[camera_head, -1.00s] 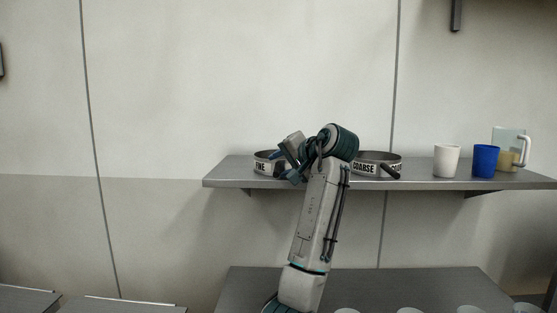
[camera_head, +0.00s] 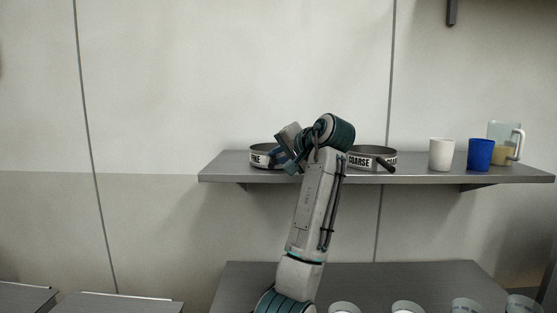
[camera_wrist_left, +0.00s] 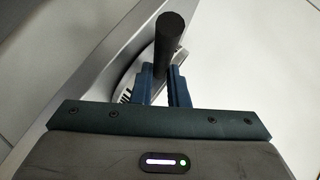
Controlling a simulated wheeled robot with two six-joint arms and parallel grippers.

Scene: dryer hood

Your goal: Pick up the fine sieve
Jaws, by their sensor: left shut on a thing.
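The fine sieve (camera_head: 258,158), a round metal pan with a white FINE label, is at the left end of the wall shelf. My left gripper (camera_head: 275,158) is at its right side and partly covers it. In the left wrist view my left gripper (camera_wrist_left: 165,78) is shut on the sieve's dark round handle (camera_wrist_left: 170,38). Part of the sieve's rim and label (camera_wrist_left: 128,92) shows there behind the fingers. Whether the sieve touches the shelf is hard to tell. My right gripper is not in view.
The coarse sieve (camera_head: 372,157) stands on the same shelf (camera_head: 408,174), right of my left arm. Farther right are a white cup (camera_head: 441,154), a blue cup (camera_head: 480,155) and a jug (camera_head: 503,140). A lower counter (camera_head: 400,280) holds several cups along its front.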

